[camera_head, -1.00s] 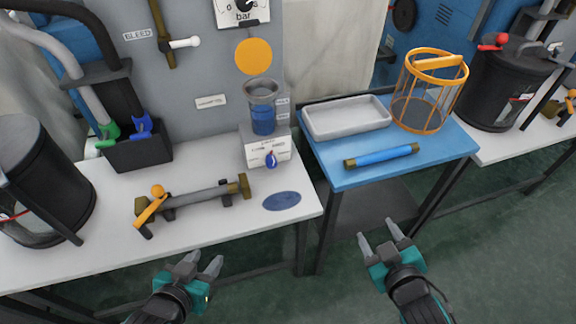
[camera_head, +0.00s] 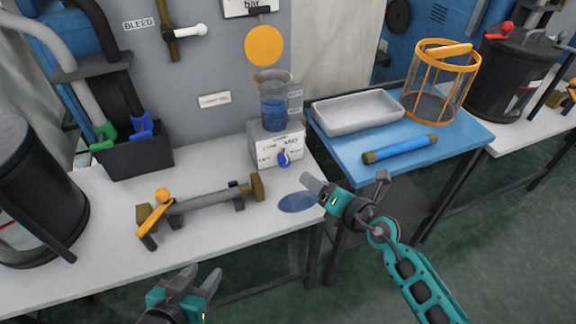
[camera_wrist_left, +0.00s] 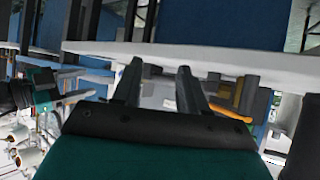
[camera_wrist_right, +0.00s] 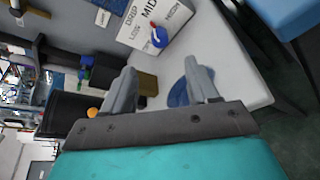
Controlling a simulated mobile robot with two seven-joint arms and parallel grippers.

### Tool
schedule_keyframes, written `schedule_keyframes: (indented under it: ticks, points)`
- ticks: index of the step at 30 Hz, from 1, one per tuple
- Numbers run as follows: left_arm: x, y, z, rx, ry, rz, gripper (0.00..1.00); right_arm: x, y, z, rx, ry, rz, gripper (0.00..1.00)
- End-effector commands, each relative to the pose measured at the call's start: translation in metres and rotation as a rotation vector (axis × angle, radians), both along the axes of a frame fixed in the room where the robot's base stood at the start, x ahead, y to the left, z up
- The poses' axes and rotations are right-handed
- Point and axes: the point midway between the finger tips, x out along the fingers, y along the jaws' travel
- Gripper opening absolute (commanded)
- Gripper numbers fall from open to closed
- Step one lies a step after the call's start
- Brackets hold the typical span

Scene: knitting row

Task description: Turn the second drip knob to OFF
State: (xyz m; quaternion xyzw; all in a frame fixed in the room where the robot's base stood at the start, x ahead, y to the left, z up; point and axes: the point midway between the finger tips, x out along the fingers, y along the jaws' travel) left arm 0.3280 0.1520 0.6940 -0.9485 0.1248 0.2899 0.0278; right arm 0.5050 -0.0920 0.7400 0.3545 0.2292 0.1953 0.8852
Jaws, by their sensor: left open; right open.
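One drip knob (camera_head: 285,158), blue with a red mark, is on the front of a white box (camera_head: 262,155) on the left bench. It also shows in the right wrist view (camera_wrist_right: 159,37), with the words DRIP, LOW, MID and HIGH around it. I cannot tell which numbered knob it is. My right gripper (camera_head: 318,188) is open and empty at the bench's right end, below and right of the knob, apart from it; its fingers (camera_wrist_right: 160,70) point toward the box. My left gripper (camera_head: 202,276) is open and empty in front of the bench.
A beaker of blue liquid (camera_head: 273,105) stands on the box. A brass-ended bar fixture (camera_head: 205,199) and a blue oval (camera_head: 297,202) are on the bench. A blue table (camera_head: 345,158) to the right holds a tray (camera_head: 358,112), a blue rod (camera_head: 400,149) and an orange cage (camera_head: 440,80).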

Motion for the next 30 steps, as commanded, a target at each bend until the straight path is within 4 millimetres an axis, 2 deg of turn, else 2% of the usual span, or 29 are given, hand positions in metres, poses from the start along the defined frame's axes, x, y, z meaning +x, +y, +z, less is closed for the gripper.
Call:
schedule_keyframes:
  ticks: [5, 11, 18, 24, 30]
  points:
    - [0.001, -0.001, -0.008, -0.005, 0.001, 0.002, 0.43, 0.020, 0.013, -0.008, -0.001, -0.003, 0.001, 0.59]
    - [0.005, -0.004, -0.017, -0.014, -0.006, 0.000, 0.43, 0.054, 0.034, -0.021, -0.001, -0.004, 0.001, 0.59]
    - [0.006, -0.005, -0.036, -0.015, -0.007, 0.001, 0.43, 0.088, 0.055, -0.031, -0.001, -0.002, 0.000, 0.59]
    - [0.005, -0.005, -0.045, -0.015, -0.004, 0.000, 0.43, 0.101, 0.063, -0.034, 0.000, -0.002, -0.001, 0.59]
    - [0.003, -0.005, -0.047, -0.014, 0.000, 0.000, 0.43, 0.103, 0.064, -0.033, 0.000, -0.002, 0.000, 0.59]
